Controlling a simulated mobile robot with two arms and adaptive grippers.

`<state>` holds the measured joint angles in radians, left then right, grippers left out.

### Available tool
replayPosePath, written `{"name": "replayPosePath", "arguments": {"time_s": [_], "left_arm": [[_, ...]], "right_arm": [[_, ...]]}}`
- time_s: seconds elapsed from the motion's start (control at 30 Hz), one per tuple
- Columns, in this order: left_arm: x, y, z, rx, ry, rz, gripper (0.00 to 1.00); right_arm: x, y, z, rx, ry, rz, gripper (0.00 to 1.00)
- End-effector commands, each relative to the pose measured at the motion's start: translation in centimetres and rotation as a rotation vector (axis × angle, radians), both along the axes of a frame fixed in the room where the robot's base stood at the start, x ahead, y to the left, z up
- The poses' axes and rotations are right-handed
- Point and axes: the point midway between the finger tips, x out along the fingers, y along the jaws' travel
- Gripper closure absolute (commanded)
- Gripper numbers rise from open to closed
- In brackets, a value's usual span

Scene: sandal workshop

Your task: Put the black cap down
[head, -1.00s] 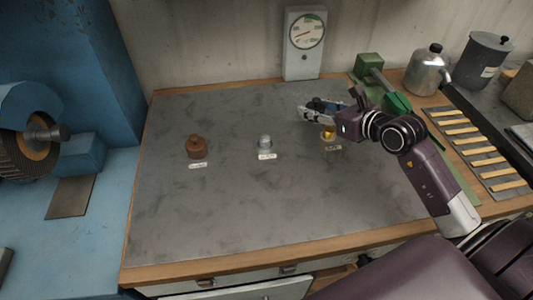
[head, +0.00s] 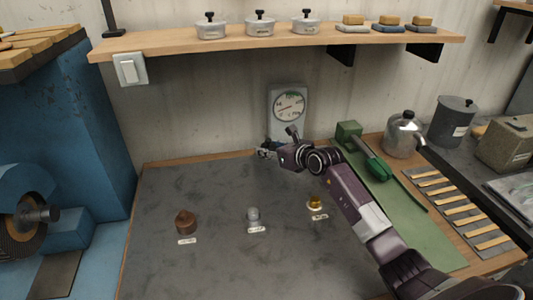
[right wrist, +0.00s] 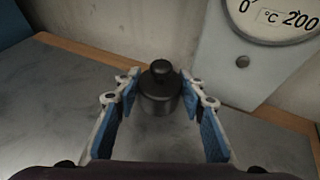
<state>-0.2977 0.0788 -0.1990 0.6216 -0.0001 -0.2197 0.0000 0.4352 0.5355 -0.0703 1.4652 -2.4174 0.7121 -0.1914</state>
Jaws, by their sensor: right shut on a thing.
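The black cap (right wrist: 160,92), a small dark cylinder with a round knob on top, is upright between the blue-padded fingers of my right gripper (right wrist: 160,82) in the right wrist view. In the head view my right gripper (head: 264,149) is over the back of the grey worktop (head: 220,275), in front of the dial gauge, and is shut on the cap. The cap is too small to make out well there. I cannot tell whether its underside touches anything. My left gripper is not in view.
A brown piece (head: 186,223), a silver piece (head: 253,215) and a gold piece (head: 315,203) stand in a row with labels. The dial gauge (head: 288,108) is at the back wall. A shelf (head: 270,43) overhangs behind. A green tool (head: 365,150) is at right.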

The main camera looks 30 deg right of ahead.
Motion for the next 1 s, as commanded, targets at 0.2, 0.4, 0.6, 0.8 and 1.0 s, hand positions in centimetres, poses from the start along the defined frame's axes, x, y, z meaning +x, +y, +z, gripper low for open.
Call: {"name": "replayPosePath", "arguments": {"time_s": [0.2,0.4,0.6,0.8,1.0], "left_arm": [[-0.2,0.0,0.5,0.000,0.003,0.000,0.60],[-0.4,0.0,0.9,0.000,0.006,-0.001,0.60],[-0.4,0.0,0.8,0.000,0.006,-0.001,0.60],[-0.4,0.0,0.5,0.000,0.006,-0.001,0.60],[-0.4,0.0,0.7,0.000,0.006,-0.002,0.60]], "right_arm": [[1.2,0.3,-0.7,0.002,0.005,0.002,0.85],[1.2,0.3,-3.3,0.002,0.001,0.001,0.85],[1.2,0.2,-3.5,0.000,0.000,0.001,0.85],[1.1,0.2,-3.9,0.000,0.000,0.001,0.85],[1.1,0.2,-3.8,0.000,0.001,0.001,0.45]]}}
